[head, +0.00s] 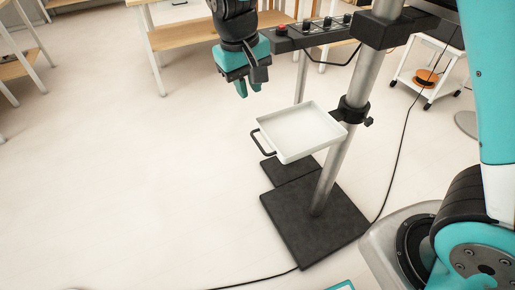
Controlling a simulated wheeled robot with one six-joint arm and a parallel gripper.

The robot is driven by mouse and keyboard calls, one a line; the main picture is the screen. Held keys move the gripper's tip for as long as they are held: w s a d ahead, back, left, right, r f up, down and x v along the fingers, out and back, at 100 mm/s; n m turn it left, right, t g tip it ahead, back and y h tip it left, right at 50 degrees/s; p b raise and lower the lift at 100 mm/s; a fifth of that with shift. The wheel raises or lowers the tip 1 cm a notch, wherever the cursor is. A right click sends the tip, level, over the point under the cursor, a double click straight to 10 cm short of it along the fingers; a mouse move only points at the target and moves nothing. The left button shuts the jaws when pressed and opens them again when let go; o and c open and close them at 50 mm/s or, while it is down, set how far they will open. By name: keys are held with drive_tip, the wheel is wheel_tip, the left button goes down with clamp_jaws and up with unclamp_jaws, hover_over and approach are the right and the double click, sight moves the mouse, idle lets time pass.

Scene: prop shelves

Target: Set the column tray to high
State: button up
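The column tray (301,134) is a shallow white tray with a raised rim and a dark handle (262,144) at its left side. It looks empty. A black collar (351,109) with a side knob (368,122) joins it to a silver column (334,165). The tray sits partway up the column, below a dark panel bar and well above the base. My gripper (249,90) hangs above and left of the tray, with its teal fingers pointing down. It holds nothing visible and is apart from the tray and handle. The gap between its fingers is unclear.
A dark panel bar (318,31) with a red button (281,30) and knobs juts left from the column top, close to my gripper. The column's black base (297,228) and a cable lie on the floor. Wooden tables (180,37) stand behind. The left floor is clear.

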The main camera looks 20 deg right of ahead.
sight(258, 143)
drive_tip(key=shift+h, duration=0.3)
drive_tip(key=d+f, duration=0.1)
drive_tip(key=f, duration=0.5)
drive_tip(key=w+f+b, duration=0.1)
drive_tip(key=f, duration=0.5)
drive_tip(key=w+d+f, duration=0.1)
drive_tip(key=f, duration=0.6)
drive_tip(key=shift+d, duration=0.35)
drive_tip(key=shift+c, duration=0.5)
clamp_jaws()
